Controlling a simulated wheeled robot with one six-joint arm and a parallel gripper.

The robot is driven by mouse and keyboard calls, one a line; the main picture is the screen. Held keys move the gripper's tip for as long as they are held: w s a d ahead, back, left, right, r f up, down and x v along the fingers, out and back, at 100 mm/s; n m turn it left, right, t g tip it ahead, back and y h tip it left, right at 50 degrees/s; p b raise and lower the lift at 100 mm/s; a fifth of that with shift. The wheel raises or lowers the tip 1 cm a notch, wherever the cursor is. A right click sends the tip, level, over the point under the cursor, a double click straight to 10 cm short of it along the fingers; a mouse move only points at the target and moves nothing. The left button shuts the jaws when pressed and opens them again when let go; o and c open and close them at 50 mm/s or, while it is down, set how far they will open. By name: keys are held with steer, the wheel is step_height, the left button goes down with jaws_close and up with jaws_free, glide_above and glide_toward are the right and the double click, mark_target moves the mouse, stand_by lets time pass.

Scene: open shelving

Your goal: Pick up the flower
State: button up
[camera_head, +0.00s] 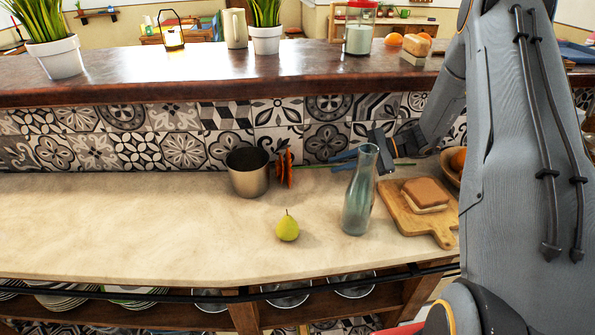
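The flower has an orange-red head (285,168) beside the metal pot, at the back of the pale counter. Its thin green stem (312,166) runs almost level to the right, passing behind the glass vase (360,195). My gripper (340,161) reaches in from the right behind the vase, with its dark blue fingers at the stem, one a little above and one near or below it. The vase hides part of the gripper. I cannot tell whether the fingers touch or grip the stem, or whether the flower rests on the counter.
The metal pot (248,172) stands left of the flower head. A green pear (287,226) sits in front. A cutting board (436,232) with a sandwich (426,195) lies right of the vase. A tiled wall (180,142) rises behind to a brown ledge. The counter's left is clear.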

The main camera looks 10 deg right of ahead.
mark_target(323, 167)
steer(key=shift+w+d+f+t, duration=0.25)
steer(key=shift+w+d, duration=0.05)
steer(key=shift+d, duration=0.3)
steer(key=shift+w+d+f+t, duration=0.2)
steer(key=shift+w+d+t, duration=0.1)
steer(key=shift+d, duration=0.3)
steer(key=shift+r+p+x, duration=0.15)
steer(key=shift+p+x, duration=0.9)
steer(key=shift+x, duration=0.85)
steer(key=shift+r+p+x, duration=0.1)
steer(key=shift+p+x, duration=0.9)
steer(key=shift+x, duration=0.85)
steer(key=shift+s+a, duration=0.15)
jaws_close()
